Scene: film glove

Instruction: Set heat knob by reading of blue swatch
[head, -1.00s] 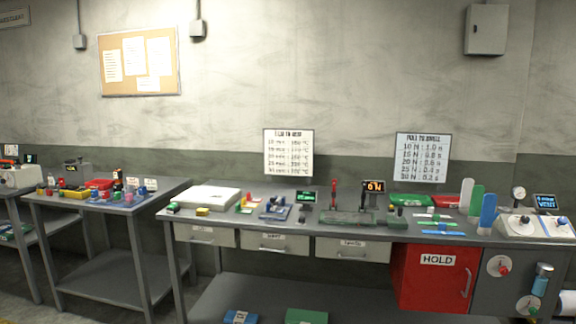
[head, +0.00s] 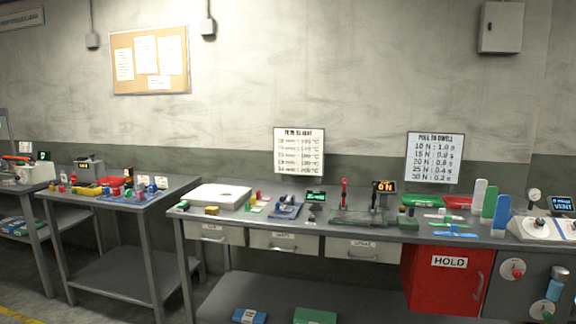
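A blue strip (head: 455,235) lies flat on the bench right of the middle, with green and white strips close by; I cannot tell which is the swatch. A taller blue piece (head: 502,213) stands upright nearby. A white console (head: 525,232) with knobs (head: 540,223) is at the right edge; their labels are too small to read. A small gauge with a green display (head: 316,197) sits on the bench. A tester with an orange display (head: 384,187) stands right of it. A chart (head: 299,152) with values ending in °C stands behind. My gripper is not in view.
A second chart (head: 434,158) stands at the back right. A red HOLD cabinet (head: 435,282) and drawers (head: 285,242) are under the bench. A white machine (head: 35,175) is far left.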

